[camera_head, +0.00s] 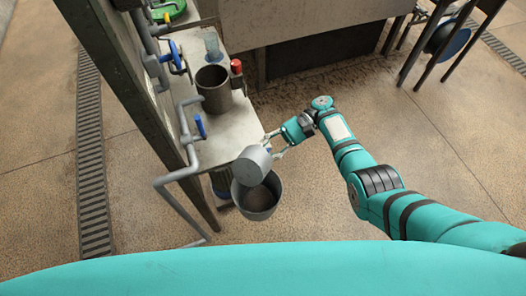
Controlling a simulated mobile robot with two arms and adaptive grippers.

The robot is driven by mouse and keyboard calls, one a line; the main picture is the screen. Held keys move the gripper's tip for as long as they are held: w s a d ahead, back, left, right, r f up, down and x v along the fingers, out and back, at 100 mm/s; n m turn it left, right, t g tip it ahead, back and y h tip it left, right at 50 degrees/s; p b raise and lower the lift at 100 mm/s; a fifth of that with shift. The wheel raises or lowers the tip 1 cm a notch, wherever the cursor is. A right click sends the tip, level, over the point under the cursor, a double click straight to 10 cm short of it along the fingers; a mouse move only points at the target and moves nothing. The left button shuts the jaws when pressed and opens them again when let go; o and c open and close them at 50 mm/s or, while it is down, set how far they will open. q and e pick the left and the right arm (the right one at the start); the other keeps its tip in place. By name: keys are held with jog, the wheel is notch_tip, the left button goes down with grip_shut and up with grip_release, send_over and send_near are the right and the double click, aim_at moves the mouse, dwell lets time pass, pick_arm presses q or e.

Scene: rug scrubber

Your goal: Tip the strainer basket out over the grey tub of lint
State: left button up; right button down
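The grey strainer basket (250,167) is tilted on its side above the grey tub (258,213), with its rounded wall toward me. It covers the far part of the tub's rim from view. Dark, grainy lint shows inside the tub. My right gripper (272,146) comes in from the right and is shut on the basket, with its fingers at the basket's upper right side. The inside of the basket is hidden, so I cannot tell whether it holds anything. My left gripper is not in view.
A pale bench (215,131) behind the tub bears a dark open cylinder (213,90), a red-topped item (237,70) and a clear bluish vessel (213,46). Grey pipes (186,128) with blue valve handles run along its left side. Open floor lies to the right.

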notch_tip(320, 180, up, 6)
jog(key=n+t+h+p, duration=0.2)
jog(key=t+h+p, duration=0.1)
jog(key=p, duration=0.7)
jog(key=n+t+h+p, duration=0.2)
jog(key=t+p, duration=0.3)
jog(key=p, duration=0.6)
jog(key=shift+w+d+f+h, duration=0.1)
jog(key=shift+h, duration=0.8)
